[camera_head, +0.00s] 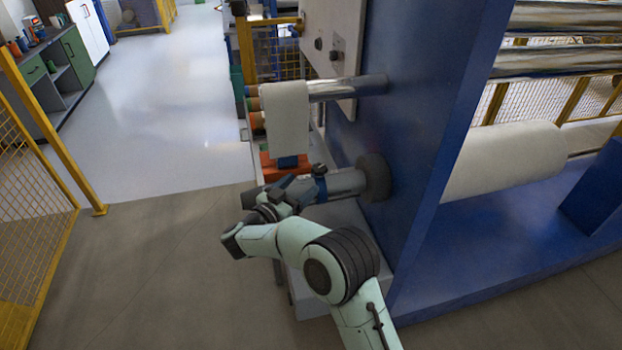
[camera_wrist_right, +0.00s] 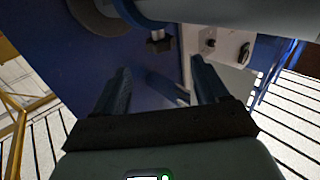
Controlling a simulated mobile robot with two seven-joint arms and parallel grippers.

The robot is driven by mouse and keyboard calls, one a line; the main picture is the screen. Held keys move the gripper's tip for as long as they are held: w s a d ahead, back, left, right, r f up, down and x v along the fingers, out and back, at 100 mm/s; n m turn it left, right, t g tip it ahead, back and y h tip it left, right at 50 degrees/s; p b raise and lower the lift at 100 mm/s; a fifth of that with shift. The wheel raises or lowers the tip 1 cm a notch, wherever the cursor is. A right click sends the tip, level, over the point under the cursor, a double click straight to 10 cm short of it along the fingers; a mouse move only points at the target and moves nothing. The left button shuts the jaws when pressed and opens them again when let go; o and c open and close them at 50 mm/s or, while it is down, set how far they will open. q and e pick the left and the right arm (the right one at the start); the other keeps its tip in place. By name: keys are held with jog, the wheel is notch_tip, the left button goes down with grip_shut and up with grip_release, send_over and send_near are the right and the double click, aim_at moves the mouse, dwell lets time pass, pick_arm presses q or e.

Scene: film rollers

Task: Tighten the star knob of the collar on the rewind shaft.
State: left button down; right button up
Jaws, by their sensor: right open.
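The steel rewind shaft (camera_head: 346,183) sticks out from a dark round flange (camera_head: 374,177) on the blue machine wall. A blue collar (camera_head: 321,189) sits around the shaft; its band also shows at the top of the right wrist view (camera_wrist_right: 150,14). The dark star knob (camera_head: 318,169) stands out from the collar. In the right wrist view the knob (camera_wrist_right: 158,43) is ahead of the fingertips, roughly between them and apart from both. My right gripper (camera_head: 298,192) is open and empty beside the collar; its two fingers (camera_wrist_right: 160,70) are spread. My left gripper is out of view.
A second shaft with a white roll (camera_head: 287,118) is above the rewind shaft. An orange-red block (camera_head: 282,166) lies behind my gripper. The blue machine wall (camera_head: 405,120) is close on the right. Open floor (camera_head: 150,250) lies left, with yellow mesh fencing (camera_head: 35,230) beyond.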

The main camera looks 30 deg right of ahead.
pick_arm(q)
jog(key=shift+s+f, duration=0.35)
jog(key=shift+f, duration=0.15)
pick_arm(e)
jog(key=v, duration=0.4)
jog(key=shift+w+r, duration=0.1)
jog(key=n+t+y+b, duration=1)
jog(key=y+b, duration=0.1)
jog(key=y, duration=0.1)
send_near(318, 164)
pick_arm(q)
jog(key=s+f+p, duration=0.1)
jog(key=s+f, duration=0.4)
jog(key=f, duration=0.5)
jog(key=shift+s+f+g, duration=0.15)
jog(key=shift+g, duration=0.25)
pick_arm(e)
jog(key=x, duration=1)
jog(key=shift+w, duration=0.2)
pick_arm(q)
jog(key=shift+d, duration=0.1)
